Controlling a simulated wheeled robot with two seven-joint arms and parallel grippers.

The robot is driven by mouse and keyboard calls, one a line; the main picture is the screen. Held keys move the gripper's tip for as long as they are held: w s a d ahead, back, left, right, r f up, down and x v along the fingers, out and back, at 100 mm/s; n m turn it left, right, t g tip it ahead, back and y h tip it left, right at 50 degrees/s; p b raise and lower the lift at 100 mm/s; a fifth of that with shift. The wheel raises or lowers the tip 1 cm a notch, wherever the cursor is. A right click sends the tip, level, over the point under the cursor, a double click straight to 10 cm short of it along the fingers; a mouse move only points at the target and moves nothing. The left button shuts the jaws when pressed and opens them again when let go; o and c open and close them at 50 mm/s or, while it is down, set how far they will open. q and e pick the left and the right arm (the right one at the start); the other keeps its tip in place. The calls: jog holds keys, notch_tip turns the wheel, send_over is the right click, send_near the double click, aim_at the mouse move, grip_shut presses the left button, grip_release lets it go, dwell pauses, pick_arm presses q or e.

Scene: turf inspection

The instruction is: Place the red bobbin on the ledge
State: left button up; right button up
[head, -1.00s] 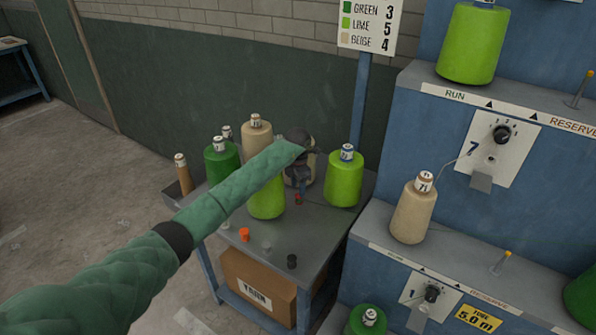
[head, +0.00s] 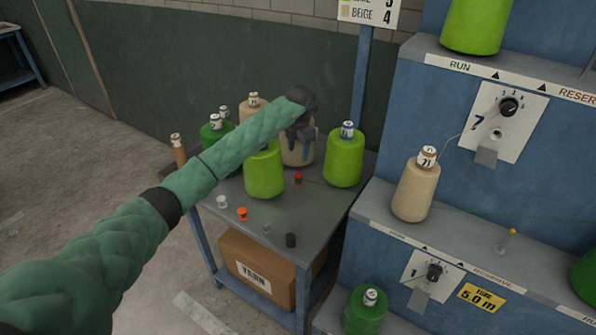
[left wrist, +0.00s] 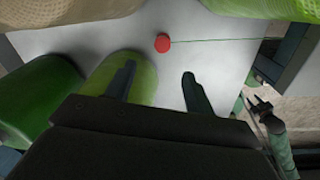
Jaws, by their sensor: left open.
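The small red bobbin (head: 298,179) stands on the grey table, between two lime cones. In the left wrist view the red bobbin (left wrist: 163,43) lies beyond the fingertips, with a thin green line running right from it. My left gripper (head: 300,153) is open and empty, above and behind the bobbin, in front of a beige cone. Its two fingers (left wrist: 158,70) are apart. The blue rack on the right has a lower ledge (head: 463,246) and an upper ledge (head: 520,77); which one is meant I cannot tell. A dark gripper on a green sleeve (left wrist: 262,106), probably my right, shows small.
Lime cones (head: 264,172) (head: 344,160) flank the bobbin closely. White (head: 222,202), orange (head: 242,214) and black (head: 291,240) bobbins stand on the table's front part. A beige cone (head: 415,188) and a small peg (head: 507,240) occupy the lower ledge, with free room between them.

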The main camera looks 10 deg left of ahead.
aim_at(298, 175)
notch_tip(298, 175, up, 11)
jog(key=w+b, duration=0.1)
jog(key=b, duration=0.1)
pick_arm(q)
jog(key=shift+s+d+f+n+t+y+p, duration=0.15)
jog(key=shift+f+n+t+y, duration=0.25)
jog(key=shift+f+n, duration=1.5)
jog(key=shift+s+d+f+n+t+y+p, duration=0.1)
jog(key=shift+s+d+f+n+t+y, duration=0.35)
jog(key=shift+n, duration=2.65)
jog(key=shift+a+f+n+t+y+p, duration=0.1)
jog(key=shift+f+n+t+y, duration=0.3)
jog(key=shift+f+n, duration=1.55)
jog(key=f, duration=0.1)
jog(key=w+f+p, duration=0.1)
jog(key=a+f+n+p, duration=0.1)
jog(key=shift+w+f, duration=0.2)
jog(key=shift+w, duration=0.1)
jog(key=c, duration=1.1)
jog(key=shift+c, duration=0.2)
pick_arm(e)
notch_tip(298, 175, down, 14)
jog(key=s, duration=0.2)
jog(key=shift+d, duration=0.2)
pick_arm(q)
jog(key=shift+r, duration=0.15)
